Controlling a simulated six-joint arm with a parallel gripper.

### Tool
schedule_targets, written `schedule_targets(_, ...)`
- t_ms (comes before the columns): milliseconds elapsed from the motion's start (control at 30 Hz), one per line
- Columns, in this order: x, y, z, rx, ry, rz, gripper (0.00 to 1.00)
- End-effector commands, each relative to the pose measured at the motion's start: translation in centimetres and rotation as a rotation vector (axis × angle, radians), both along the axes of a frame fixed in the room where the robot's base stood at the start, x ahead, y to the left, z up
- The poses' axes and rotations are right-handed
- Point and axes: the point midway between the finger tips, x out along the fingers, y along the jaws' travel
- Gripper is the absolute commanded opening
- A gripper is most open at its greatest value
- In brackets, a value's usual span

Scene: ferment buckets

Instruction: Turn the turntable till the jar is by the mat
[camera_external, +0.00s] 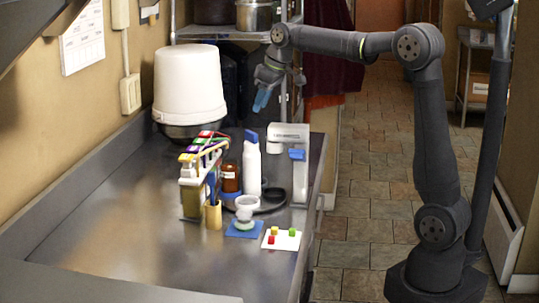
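My gripper (263,99), with blue fingertips, hangs over the back of the counter, above and apart from the objects. Its fingers overlap in this view, so whether they are open or shut is unclear. A brown jar (230,178) with a white label stands left of a white bottle (252,170) with a blue cap. A dark round piece (270,203), perhaps the turntable, shows low behind the white cup; much of it is hidden. A blue square mat (233,232) lies in front of the jar. A white cup (245,207) stands over the mat.
A white card (281,239) with small coloured blocks lies right of the mat. A rack with coloured tops (191,183) and a tan holder (213,215) stand left. A grey stand (300,180) is at right. A white bucket (189,85) stands behind. The front-left counter is clear.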

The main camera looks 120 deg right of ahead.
Motion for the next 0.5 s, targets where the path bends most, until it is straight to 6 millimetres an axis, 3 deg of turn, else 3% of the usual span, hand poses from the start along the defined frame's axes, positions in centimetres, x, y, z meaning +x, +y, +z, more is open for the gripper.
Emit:
schedule_targets(300, 1.3, 2.8, 4.9, -0.011, 0.011, -0.439, 0.35)
schedule_targets(500, 1.4, 3.6, 6.3, -0.03, 0.001, -0.578, 0.35)
